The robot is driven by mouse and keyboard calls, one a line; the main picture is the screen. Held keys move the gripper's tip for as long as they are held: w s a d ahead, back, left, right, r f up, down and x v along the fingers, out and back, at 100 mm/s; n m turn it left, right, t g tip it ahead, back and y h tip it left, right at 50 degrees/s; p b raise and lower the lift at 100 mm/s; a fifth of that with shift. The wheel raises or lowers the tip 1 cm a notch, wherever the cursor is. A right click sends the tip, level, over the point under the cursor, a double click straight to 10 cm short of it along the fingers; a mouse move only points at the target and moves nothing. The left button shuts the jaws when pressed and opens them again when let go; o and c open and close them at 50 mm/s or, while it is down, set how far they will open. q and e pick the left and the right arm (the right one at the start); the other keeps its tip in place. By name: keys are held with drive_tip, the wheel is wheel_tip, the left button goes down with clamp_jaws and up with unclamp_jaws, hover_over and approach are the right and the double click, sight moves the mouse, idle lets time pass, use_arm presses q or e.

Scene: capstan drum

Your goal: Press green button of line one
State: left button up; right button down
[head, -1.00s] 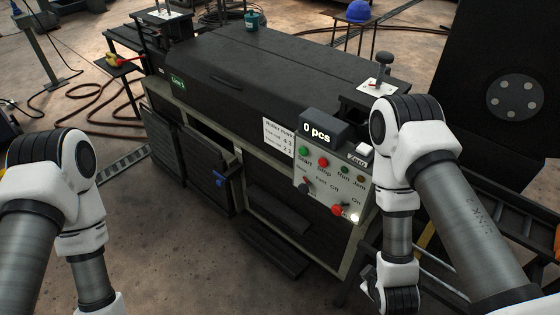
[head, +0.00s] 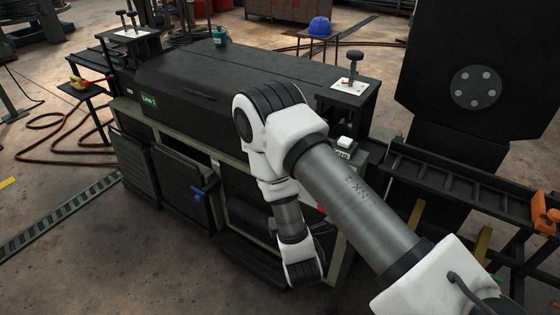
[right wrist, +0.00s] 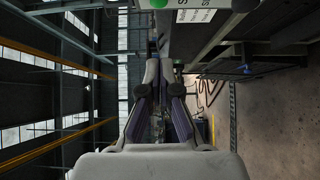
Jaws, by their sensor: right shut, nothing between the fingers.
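The machine with the green "Line 1" label (head: 148,100) stands across the middle of the head view. Its control panel is mostly hidden behind my right arm; only the white Zero button (head: 343,142) and a bit of red show beside the arm. In the right wrist view, a round green button (right wrist: 158,3) is cut by the top edge, left of the white paper sign (right wrist: 195,15). My right gripper (right wrist: 164,72) is shut and empty, below the button in that picture and apart from it. In the head view the right gripper is hidden. My left gripper is out of view.
A lever stand (head: 349,86) rises at the machine's right end. A black plate with a bolted disc (head: 475,88) and a roller frame (head: 460,185) stand to the right. Open floor (head: 100,255) lies at the front left.

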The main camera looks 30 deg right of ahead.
drive_tip(key=s+d+p+x, duration=0.1)
drive_tip(key=d+x, duration=0.1)
drive_tip(key=x, duration=1)
drive_tip(key=shift+d, duration=0.45)
drive_tip(key=shift+w, duration=0.1)
